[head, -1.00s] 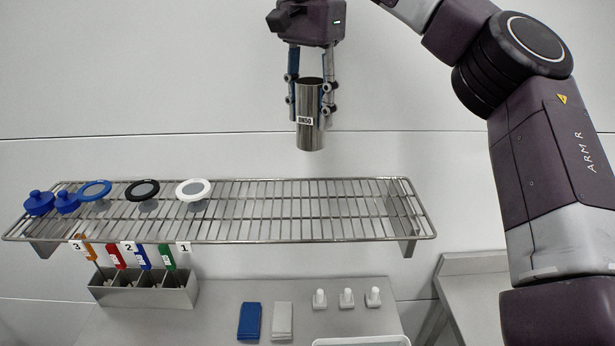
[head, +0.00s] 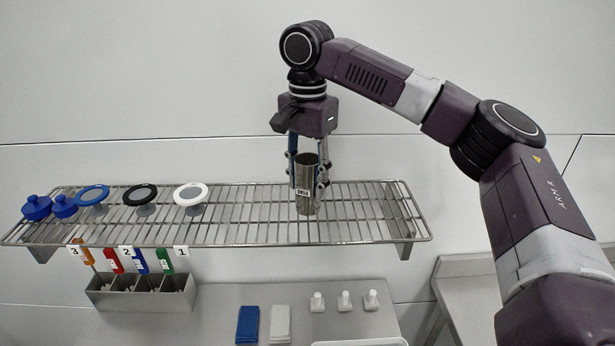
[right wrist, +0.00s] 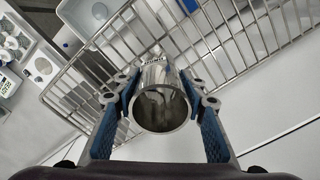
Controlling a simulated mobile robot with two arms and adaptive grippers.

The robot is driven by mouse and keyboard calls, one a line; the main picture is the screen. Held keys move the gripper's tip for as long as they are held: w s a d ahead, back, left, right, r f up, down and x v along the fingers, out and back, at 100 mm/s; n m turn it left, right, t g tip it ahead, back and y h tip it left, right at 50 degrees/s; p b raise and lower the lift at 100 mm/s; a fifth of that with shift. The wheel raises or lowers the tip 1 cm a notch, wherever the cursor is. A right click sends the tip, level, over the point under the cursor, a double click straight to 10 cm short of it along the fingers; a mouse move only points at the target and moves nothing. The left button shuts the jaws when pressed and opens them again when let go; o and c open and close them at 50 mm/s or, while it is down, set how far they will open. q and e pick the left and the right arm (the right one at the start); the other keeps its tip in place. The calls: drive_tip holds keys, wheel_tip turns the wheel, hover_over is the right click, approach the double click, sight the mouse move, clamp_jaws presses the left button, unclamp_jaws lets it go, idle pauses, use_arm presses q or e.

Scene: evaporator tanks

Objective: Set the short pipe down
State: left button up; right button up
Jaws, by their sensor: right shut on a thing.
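The short pipe (head: 306,186) is a shiny steel tube with a small white label, held upright. My right gripper (head: 308,178) is shut on it, one finger on each side. The pipe's lower end is at the wire shelf (head: 350,216), right of its middle; I cannot tell whether it touches the wires. In the right wrist view the pipe (right wrist: 160,100) shows its open round mouth between the blue-padded fingers (right wrist: 162,103), with the shelf (right wrist: 235,48) beyond it. My left gripper is not in view.
Black (head: 140,193), white (head: 190,193) and blue (head: 92,194) ringed discs and blue knobbed caps (head: 37,208) occupy the shelf's left part. The shelf right of the pipe is clear. Below are a steel holder (head: 140,296) with coloured-handled tools, blue (head: 247,325) and grey cloths, and small white fittings (head: 344,301).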

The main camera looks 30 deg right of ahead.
sight(307, 162)
drive_tip(key=o, duration=1.3)
drive_tip(key=shift+o, duration=0.2)
drive_tip(key=shift+w+r+b, duration=0.1)
drive_tip(key=shift+r+b, duration=0.25)
drive_tip(key=shift+r, duration=0.05)
wheel_tip(307, 162, up, 3)
drive_tip(key=shift+r+b, duration=0.15)
drive_tip(key=shift+b, duration=0.35)
wheel_tip(307, 162, up, 8)
drive_tip(key=p, duration=0.1)
drive_tip(key=shift+a, duration=0.1)
